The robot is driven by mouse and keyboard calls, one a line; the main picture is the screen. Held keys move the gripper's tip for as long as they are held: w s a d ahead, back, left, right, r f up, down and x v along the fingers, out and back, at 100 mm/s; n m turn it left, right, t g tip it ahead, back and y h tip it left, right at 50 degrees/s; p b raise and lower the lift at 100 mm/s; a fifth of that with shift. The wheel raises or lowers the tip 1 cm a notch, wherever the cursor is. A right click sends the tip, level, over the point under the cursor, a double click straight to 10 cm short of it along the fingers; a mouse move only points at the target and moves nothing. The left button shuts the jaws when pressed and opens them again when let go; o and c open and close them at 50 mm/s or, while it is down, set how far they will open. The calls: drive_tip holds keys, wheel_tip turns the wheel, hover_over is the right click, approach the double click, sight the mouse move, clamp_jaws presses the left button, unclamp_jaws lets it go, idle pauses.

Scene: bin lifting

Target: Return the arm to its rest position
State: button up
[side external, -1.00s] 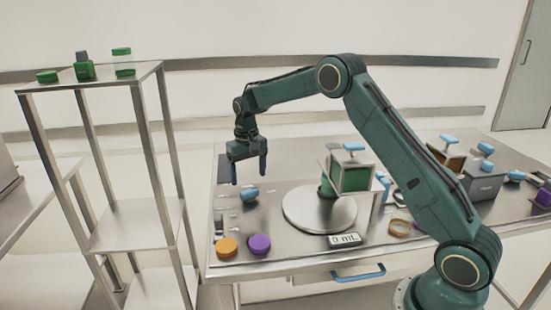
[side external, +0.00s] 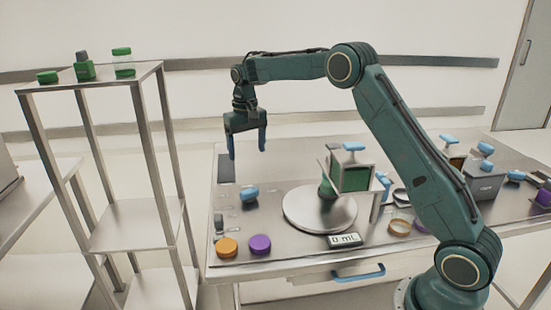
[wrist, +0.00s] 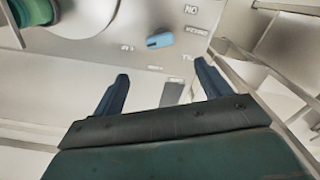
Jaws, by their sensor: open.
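My gripper (side external: 247,143) is open and empty, its two blue fingers pointing down above the back left of the steel table (side external: 285,262). In the wrist view, my gripper (wrist: 160,88) shows both fingers spread wide with nothing between them. A blue handle or knob (side external: 249,194) on the table lies below the gripper, apart from it; it also shows in the wrist view (wrist: 160,40).
A round plate (side external: 305,212) and a green-filled bin (side external: 352,178) with a blue handle stand right of the gripper. An orange lid (side external: 227,247) and a purple lid (side external: 259,244) lie in front. A metal shelf (side external: 112,212) stands at left. Air above the table's left is clear.

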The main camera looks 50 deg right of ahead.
drive_tip(key=shift+r, duration=0.1)
drive_tip(key=s+a+r+n+t, duration=0.15)
drive_tip(key=s+a+r, duration=0.25)
drive_tip(key=s+r, duration=0.4)
drive_tip(key=s+a+r+n+t, duration=0.1)
drive_tip(key=s+a+r+t, duration=0.3)
drive_tip(key=s, duration=0.7)
drive_tip(key=s+a+f+n, duration=0.1)
drive_tip(key=s, duration=0.8)
drive_tip(key=s+a+f, duration=0.1)
drive_tip(key=s+f, duration=0.1)
drive_tip(key=s, duration=0.8)
drive_tip(key=shift+s+a+f+n, duration=0.15)
drive_tip(key=shift+s+a+n, duration=0.05)
drive_tip(key=shift+a+n, duration=0.15)
